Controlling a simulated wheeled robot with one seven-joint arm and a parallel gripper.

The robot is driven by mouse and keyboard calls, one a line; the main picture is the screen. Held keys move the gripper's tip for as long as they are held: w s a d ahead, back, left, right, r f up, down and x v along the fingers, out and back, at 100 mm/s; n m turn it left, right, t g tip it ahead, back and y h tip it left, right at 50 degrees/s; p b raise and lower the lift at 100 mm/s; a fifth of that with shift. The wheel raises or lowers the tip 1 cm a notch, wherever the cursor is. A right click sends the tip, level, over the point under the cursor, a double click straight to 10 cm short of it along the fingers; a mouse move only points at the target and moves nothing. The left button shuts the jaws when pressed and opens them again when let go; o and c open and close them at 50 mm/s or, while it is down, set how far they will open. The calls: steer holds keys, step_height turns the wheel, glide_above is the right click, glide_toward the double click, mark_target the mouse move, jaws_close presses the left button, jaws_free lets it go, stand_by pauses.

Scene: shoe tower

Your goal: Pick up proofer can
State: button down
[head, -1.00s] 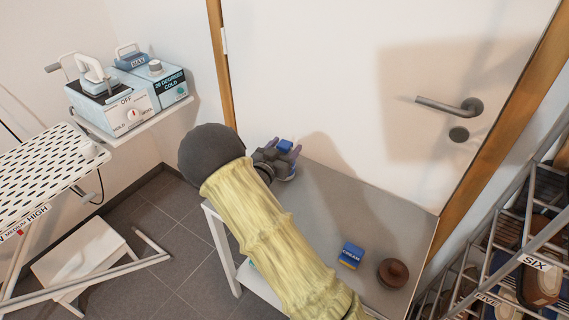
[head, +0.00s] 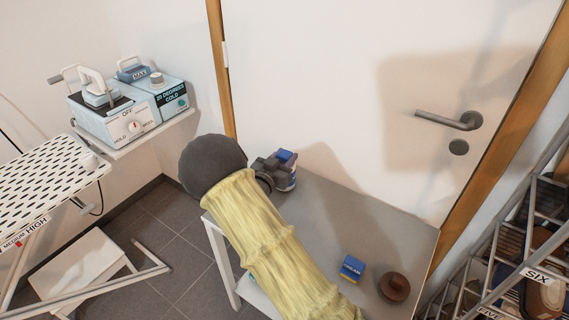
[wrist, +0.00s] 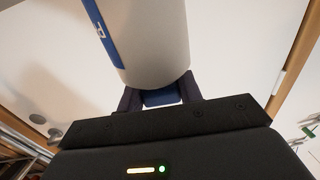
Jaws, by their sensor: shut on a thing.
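The proofer can (wrist: 155,45) fills the top middle of the wrist view. It is a pale grey cylinder with a blue label strip, of which only part of a letter shows. My gripper (wrist: 160,95) is shut on it, with a dark finger on each side of its lower end in that view. In the head view my gripper (head: 275,168) is at the far left end of the grey table (head: 325,205). The can's blue part (head: 286,156) shows beside the fingers. My wrist and arm partly hide it, and I cannot tell whether it touches the table.
A blue cream box (head: 352,267) and a round brown tin (head: 394,287) stand at the table's near right. A door with a handle (head: 450,120) is behind. A shoe rack (head: 510,260) is at right, an ironing board (head: 45,180) at left.

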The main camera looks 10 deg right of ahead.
step_height(320, 180, up, 9)
steer(key=shift+r+p, duration=0.1)
steer(key=shift+p, duration=0.45)
stand_by(0.4)
